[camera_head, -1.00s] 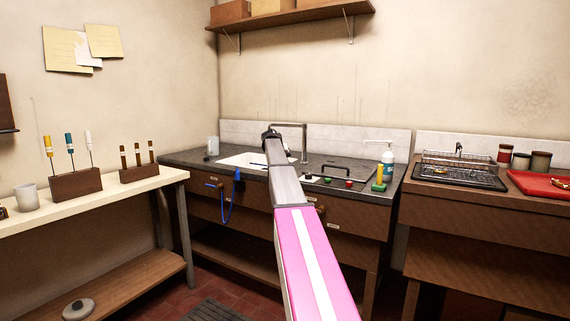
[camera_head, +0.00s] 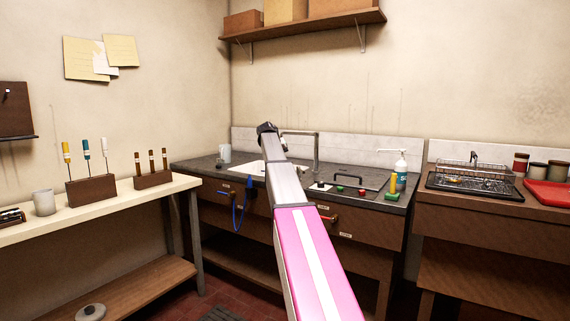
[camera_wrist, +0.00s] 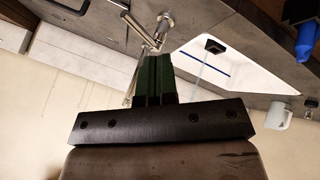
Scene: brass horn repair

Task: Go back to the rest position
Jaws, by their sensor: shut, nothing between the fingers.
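My arm reaches forward over the sink counter in the head view, its dark end above the white sink. The fingers cannot be made out there. In the wrist view my gripper (camera_wrist: 153,76) shows as two dark green fingers pressed together, with nothing between them. The wrist view is turned over, with the counter at the top. The metal tap (camera_wrist: 143,30) shows close by the fingertips in that view; I cannot tell the gap. The white sink (camera_wrist: 250,68) lies to their right.
The sink counter (camera_head: 205,165) carries a soap bottle (camera_head: 400,166) and small coloured items. A side table (camera_head: 100,219) at left holds tool racks and a mug (camera_head: 43,203). A right bench (camera_head: 450,208) bears a drying rack (camera_head: 470,180) and a red tray (camera_head: 548,193). A shelf (camera_head: 310,24) hangs above.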

